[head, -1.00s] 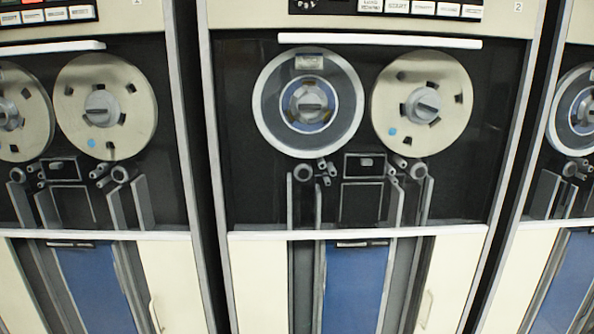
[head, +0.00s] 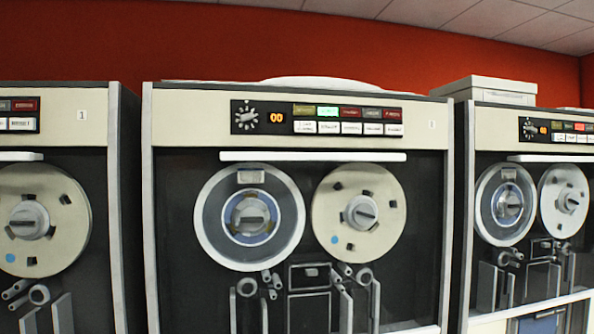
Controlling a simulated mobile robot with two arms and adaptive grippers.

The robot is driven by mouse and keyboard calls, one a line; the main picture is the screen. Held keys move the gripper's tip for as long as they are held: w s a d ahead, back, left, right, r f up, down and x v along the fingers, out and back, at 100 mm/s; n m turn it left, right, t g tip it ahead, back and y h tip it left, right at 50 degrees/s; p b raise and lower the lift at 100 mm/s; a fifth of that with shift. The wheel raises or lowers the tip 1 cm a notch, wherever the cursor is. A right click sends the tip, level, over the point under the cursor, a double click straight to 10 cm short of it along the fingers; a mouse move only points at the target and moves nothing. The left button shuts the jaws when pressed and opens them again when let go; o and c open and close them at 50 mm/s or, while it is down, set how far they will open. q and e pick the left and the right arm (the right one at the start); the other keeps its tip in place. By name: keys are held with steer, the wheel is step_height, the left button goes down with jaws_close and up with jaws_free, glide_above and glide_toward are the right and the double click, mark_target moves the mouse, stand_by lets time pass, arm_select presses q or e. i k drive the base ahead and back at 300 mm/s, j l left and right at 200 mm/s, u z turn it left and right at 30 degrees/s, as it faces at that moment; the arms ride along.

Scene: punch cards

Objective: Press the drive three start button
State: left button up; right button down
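A tape drive (head: 420,230) fills the middle, seen front on. Its control panel (head: 316,117) has a dial (head: 247,117), an orange display (head: 276,117) reading 00 and two rows of buttons. The drive's number (head: 432,125) looks like 0 but is unclear. The left drive (head: 58,136) is marked 1. I see no mark 3, so I cannot tell which is drive three. Neither gripper is in view.
Another drive (head: 490,130) stands at the right with its own panel (head: 560,131). A pale box (head: 490,90) sits on it. Narrow dark gaps separate the cabinets. A red wall (head: 250,50) is behind. The floor is out of view.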

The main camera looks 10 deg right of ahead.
mark_target(569, 139)
steer(key=z, duration=1.7)
